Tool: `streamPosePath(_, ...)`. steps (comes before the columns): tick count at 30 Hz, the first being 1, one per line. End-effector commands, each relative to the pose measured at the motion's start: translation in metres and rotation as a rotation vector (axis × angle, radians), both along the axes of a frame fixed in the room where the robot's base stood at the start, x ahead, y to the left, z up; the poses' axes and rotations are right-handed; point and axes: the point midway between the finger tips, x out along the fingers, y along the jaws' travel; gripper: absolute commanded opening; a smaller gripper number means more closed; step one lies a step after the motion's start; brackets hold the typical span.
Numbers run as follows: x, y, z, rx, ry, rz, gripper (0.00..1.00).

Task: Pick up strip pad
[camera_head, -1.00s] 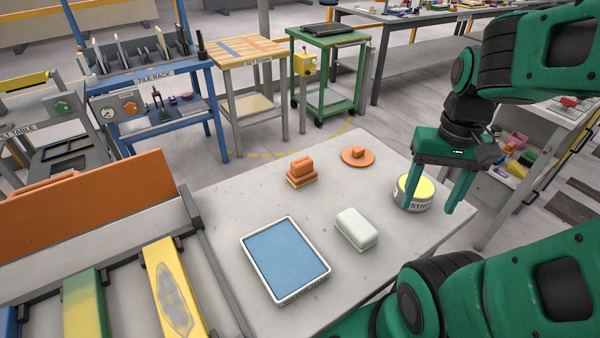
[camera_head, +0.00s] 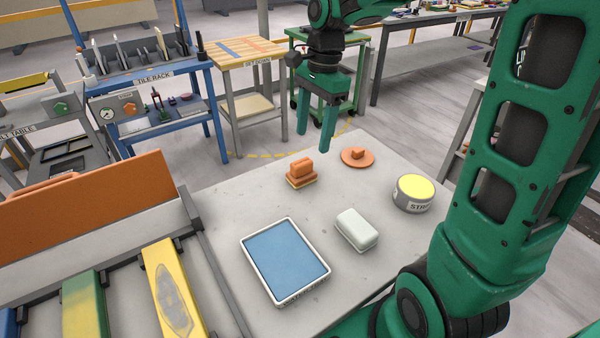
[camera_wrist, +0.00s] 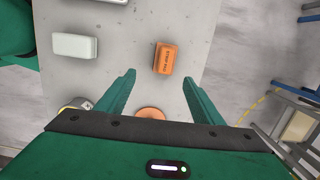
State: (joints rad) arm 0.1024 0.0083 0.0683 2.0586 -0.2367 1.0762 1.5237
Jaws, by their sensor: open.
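An orange handled block (camera_head: 301,170) on a thin yellowish base sits on the stone slab (camera_head: 225,215), toward its far side. In the wrist view the orange block (camera_wrist: 165,58) shows dark lettering that I cannot read surely; it lies just beyond and between the fingertips. A round can (camera_head: 413,194) with a yellow top and a label starting "STR" stands at the slab's right; it is partly hidden in the wrist view (camera_wrist: 75,104). My gripper (camera_head: 313,128) is open and empty, above the slab's far edge near the orange block. It also shows in the wrist view (camera_wrist: 158,77).
A round orange disc with a knob (camera_head: 358,157) lies right of the block. A pale rounded block (camera_head: 357,230) and a blue-filled white tray (camera_head: 250,240) lie nearer. An upright orange panel (camera_head: 90,208) stands left. Bare slab surrounds the orange block.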

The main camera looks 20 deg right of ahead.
Motion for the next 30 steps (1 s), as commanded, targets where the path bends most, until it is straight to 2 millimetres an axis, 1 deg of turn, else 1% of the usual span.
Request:
streamPosePath(2,0.005,0.005,-0.002,0.005,0.004,-0.017,0.61)
streamPosePath(5,0.006,0.009,-0.011,0.007,0.007,-0.024,0.61)
streamPosePath(12,0.005,0.012,-0.045,0.007,0.007,-0.024,0.61)
streamPosePath(20,0.004,0.016,-0.062,0.006,0.006,-0.023,0.61)
streamPosePath(27,0.006,0.025,-0.094,0.006,0.007,-0.023,0.61)
streamPosePath(30,0.005,0.026,-0.103,0.006,0.006,-0.024,0.61)
